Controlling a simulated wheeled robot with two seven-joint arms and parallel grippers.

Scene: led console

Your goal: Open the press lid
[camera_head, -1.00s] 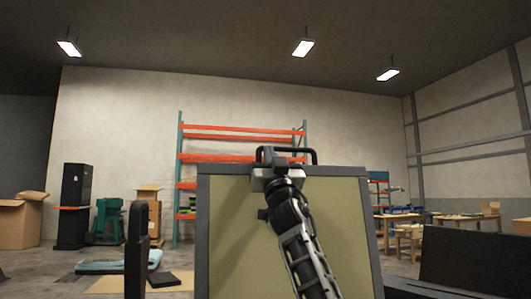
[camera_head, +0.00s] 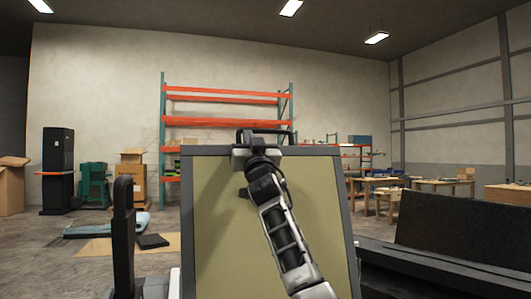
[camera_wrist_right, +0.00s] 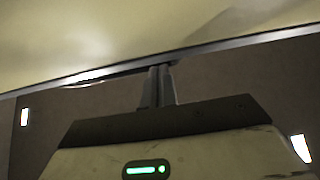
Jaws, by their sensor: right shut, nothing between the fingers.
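The press lid (camera_head: 222,225) stands steeply raised in the head view, a grey-framed panel with an olive-yellow inner face towards me. A black bar handle (camera_head: 300,132) sits on its top edge. My right gripper (camera_head: 252,139) is at that top edge by the handle, with my arm running up in front of the panel. In the right wrist view its fingers (camera_wrist_right: 160,84) are together and empty, their tips at the lid's grey edge (camera_wrist_right: 215,49). Whether they touch the lid is unclear. My left gripper is not recognisable in view.
A black upright post (camera_head: 123,235) stands left of the lid. A dark slanted panel (camera_head: 460,233) is at the right. Orange shelving (camera_head: 225,122), boxes and wooden tables (camera_head: 378,187) stand well behind. The floor at the left is partly open.

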